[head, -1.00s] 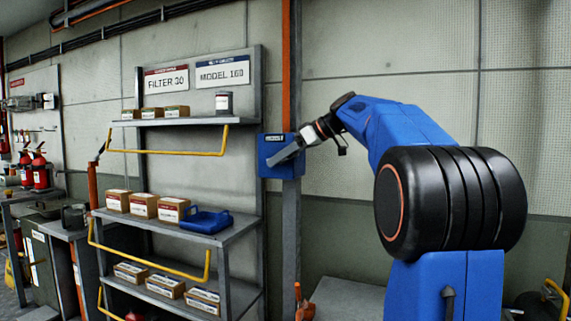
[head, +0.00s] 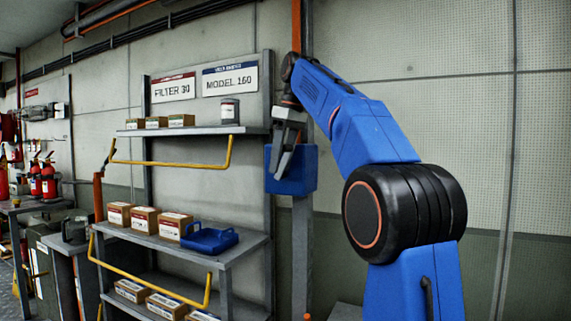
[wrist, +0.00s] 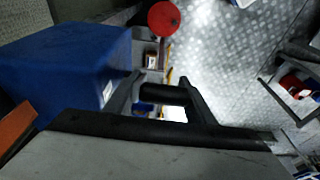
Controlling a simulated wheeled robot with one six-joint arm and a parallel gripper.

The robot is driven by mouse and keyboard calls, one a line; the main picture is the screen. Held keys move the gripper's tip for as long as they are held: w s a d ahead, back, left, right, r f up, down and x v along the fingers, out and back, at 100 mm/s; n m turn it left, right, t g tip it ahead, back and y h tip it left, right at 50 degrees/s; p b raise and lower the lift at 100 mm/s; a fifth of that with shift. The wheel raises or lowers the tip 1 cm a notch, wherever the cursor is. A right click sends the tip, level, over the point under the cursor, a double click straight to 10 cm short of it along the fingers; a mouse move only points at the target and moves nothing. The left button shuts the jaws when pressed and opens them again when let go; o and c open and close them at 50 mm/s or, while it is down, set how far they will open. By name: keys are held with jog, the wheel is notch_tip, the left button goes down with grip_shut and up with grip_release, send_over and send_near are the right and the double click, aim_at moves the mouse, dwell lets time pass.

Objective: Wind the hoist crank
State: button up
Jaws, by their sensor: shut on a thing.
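The hoist is a blue box (head: 304,170) on a grey post in the head view. It also fills the left of the wrist view (wrist: 70,65). My gripper (head: 280,170) points downward in front of the box and covers part of its face. In the wrist view, my gripper (wrist: 160,98) has its two fingers on either side of a short dark cylinder, the crank's grip (wrist: 160,90), and is shut on it. The crank's arm is not clearly visible in either view.
A grey shelf rack (head: 240,252) with cartons, a blue tray (head: 209,238) and yellow rails (head: 229,152) stands just left of the hoist. A red ball-like object (wrist: 163,18) shows in the wrist view. The wall right of the hoist is clear.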

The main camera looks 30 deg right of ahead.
jog(key=shift+a+g, duration=0.3)
jog(key=shift+a, duration=0.1)
jog(key=o, duration=1.1)
jog(key=shift+o, duration=1.2)
jog(key=shift+a, duration=0.25)
jog(key=shift+d, duration=0.1)
jog(key=shift+d, duration=0.3)
